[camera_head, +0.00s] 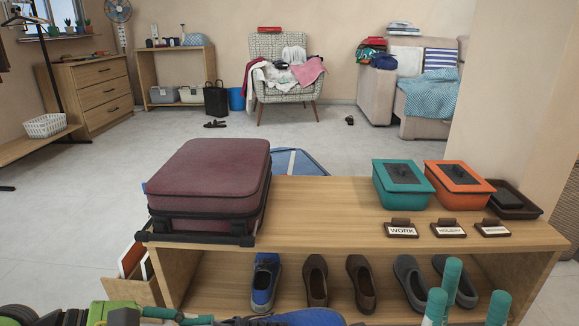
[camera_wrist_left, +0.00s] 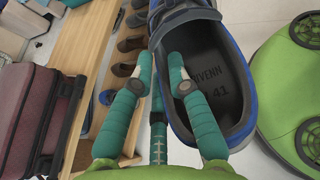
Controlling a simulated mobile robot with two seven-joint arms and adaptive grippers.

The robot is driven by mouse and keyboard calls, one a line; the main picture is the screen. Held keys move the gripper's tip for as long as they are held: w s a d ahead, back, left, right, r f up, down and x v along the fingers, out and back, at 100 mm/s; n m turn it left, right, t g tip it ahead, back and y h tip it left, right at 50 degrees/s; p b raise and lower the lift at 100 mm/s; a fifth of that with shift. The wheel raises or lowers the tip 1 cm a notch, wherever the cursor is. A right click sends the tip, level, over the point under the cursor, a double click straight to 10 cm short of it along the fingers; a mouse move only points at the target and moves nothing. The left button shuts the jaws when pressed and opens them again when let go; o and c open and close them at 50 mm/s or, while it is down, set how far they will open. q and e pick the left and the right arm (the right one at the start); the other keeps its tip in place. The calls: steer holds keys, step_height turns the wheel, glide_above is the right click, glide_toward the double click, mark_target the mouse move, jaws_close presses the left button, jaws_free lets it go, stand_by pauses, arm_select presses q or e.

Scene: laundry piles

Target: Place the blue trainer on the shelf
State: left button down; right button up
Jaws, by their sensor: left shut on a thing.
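A blue trainer (camera_wrist_left: 232,75) with a dark insole is in my left gripper (camera_wrist_left: 163,62). The teal fingers are shut on its side wall in the left wrist view. Its top edge also shows at the bottom of the head view (camera_head: 305,318), in front of the shelf (camera_head: 335,212). Another blue trainer (camera_head: 265,282) stands on the lower level, at the left of the shoe row. My right gripper (camera_head: 464,288) is open and empty, its teal fingers spread in front of the shelf's right part.
Brown shoes (camera_head: 317,280) and grey shoes (camera_head: 411,283) fill the row rightward. On top are a maroon suitcase (camera_head: 212,175), a teal box (camera_head: 400,195), an orange box (camera_head: 455,198), a dark tray (camera_head: 515,210) and labels. The top's middle is clear.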

arm_select(q)
steer(key=shift+s+d+r, duration=0.15)
steer(key=shift+s+d, duration=0.05)
steer(key=shift+d, duration=0.1)
steer(key=shift+a, duration=0.1)
